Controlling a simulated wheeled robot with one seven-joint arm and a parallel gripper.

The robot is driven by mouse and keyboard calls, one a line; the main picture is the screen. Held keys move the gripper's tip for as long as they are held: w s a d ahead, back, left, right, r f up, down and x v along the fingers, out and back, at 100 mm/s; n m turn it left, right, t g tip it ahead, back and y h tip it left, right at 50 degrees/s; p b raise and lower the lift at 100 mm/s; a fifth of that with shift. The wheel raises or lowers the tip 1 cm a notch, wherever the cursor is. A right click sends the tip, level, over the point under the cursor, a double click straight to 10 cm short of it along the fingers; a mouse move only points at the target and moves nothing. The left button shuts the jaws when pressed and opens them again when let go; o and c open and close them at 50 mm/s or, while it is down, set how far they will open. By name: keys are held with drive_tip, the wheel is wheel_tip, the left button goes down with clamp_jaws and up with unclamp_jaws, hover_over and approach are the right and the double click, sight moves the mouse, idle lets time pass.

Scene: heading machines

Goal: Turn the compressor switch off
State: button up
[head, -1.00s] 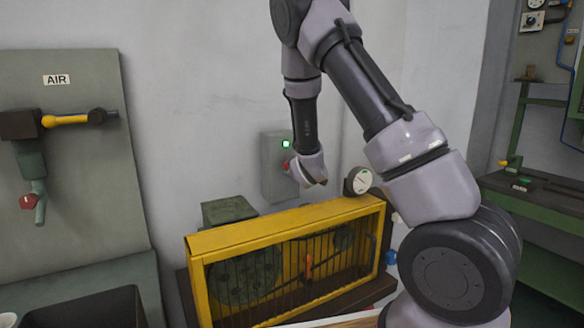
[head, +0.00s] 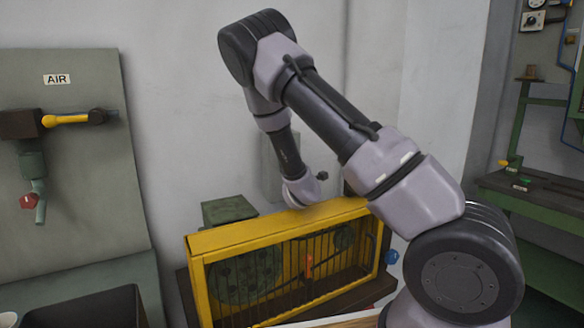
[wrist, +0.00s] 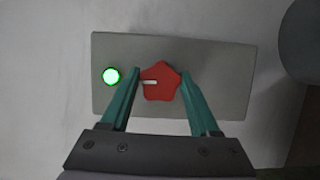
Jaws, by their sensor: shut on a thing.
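The compressor switch is a red star-shaped knob (wrist: 161,84) on a grey box (wrist: 225,75). A white mark on the knob points left in the wrist view, toward a lit green lamp (wrist: 111,76). My gripper (wrist: 161,72) has its teal fingers on either side of the knob and is shut on it. In the head view part of the box (head: 268,167) shows on the wall behind my arm. The knob, the lamp and my fingers are hidden there.
A yellow-framed guard (head: 230,237) encloses the compressor, just below my wrist. An AIR panel (head: 75,150) with a yellow-handled valve (head: 66,119) stands at the left. A green bench (head: 535,200) stands at the right.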

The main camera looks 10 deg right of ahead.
idle(0.3)
drive_tip(key=o, duration=1.4)
drive_tip(key=shift+c, duration=0.2)
drive_tip(key=s, duration=1)
drive_tip(key=shift+s+a, duration=0.4)
